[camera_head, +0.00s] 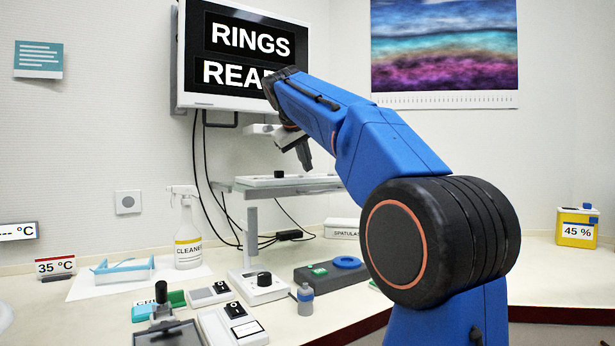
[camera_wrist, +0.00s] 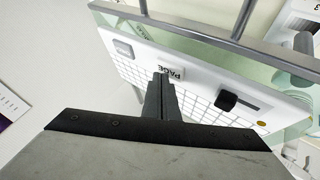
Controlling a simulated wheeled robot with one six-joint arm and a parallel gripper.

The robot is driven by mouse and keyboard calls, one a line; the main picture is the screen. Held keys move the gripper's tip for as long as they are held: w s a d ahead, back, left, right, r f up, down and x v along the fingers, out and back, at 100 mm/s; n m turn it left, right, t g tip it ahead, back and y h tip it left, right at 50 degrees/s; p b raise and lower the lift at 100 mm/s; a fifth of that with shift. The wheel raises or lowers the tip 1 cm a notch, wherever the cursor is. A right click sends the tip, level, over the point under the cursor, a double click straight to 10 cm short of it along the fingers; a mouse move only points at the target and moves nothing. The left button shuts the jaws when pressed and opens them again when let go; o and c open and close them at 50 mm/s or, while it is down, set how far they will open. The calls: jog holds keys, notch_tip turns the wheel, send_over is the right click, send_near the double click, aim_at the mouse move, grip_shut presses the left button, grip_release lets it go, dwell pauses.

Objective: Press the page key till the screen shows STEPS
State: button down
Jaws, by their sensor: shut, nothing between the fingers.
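The wall screen (camera_head: 240,58) shows "RINGS" on its upper line and "REA" on the lower line, where my arm hides the rest. My gripper (camera_head: 305,166) is shut and points down over a white panel (camera_head: 262,182) on a glass shelf. In the wrist view my shut fingertips (camera_wrist: 164,82) are beside the "PAGE" label (camera_wrist: 173,73) on that panel. A pale square key (camera_wrist: 123,48) lies to the left of the label. I cannot tell whether the fingertips touch the panel or hide another key.
The panel carries a black knob (camera_wrist: 228,101) right of my fingers. The glass shelf (camera_head: 320,188) stands above the counter. Below are a cleaner bottle (camera_head: 188,240), a grey box with a blue ring (camera_head: 325,277) and several small devices. A yellow container (camera_head: 577,228) stands far right.

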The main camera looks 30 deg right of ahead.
jog(key=shift+f, duration=0.4)
dwell(0.6)
jog(key=shift+r, duration=0.85)
jog(key=shift+r, duration=2.5)
jog(key=shift+a, duration=0.1)
